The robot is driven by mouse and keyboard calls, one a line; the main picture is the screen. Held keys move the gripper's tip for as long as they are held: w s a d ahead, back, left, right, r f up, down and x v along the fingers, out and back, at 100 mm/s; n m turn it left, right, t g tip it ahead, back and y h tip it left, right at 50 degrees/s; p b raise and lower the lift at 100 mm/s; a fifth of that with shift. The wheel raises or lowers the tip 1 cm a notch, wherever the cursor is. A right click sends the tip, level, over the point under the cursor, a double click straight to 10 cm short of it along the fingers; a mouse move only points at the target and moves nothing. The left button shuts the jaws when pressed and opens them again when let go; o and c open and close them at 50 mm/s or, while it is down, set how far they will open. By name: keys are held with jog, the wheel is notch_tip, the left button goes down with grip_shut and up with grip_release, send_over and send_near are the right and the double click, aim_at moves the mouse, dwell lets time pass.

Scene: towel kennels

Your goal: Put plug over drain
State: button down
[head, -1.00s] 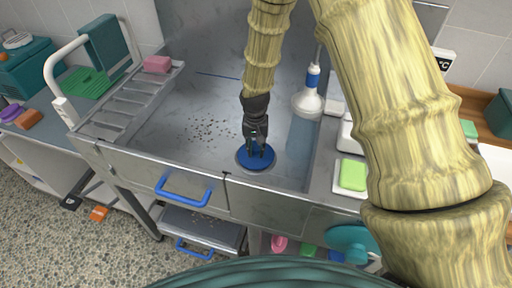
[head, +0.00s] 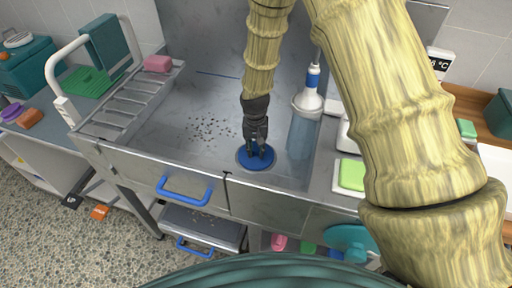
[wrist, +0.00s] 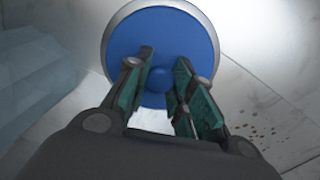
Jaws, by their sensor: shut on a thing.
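The plug (head: 256,163) is a round blue disc with a small raised knob. It is low at the front of the metal basin, and it also shows in the wrist view (wrist: 204,45). My gripper (head: 258,150) reaches down onto it from above. In the wrist view my gripper's two dark green fingers (wrist: 165,68) are on either side of the knob and shut on it. A silvery ring shows around the blue disc; I cannot tell whether it belongs to the plug or the drain. No open drain hole shows; anything under the disc is hidden.
Dark specks (head: 210,128) lie on the basin floor to the left. A metal rack (head: 128,100) is further left. The front wall with a blue handle (head: 183,190) is near.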

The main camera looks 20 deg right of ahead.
dwell(0.3)
jog(key=c, duration=1.1)
grip_release()
jog(key=shift+c, duration=0.2)
notch_tip(320, 180, up, 12)
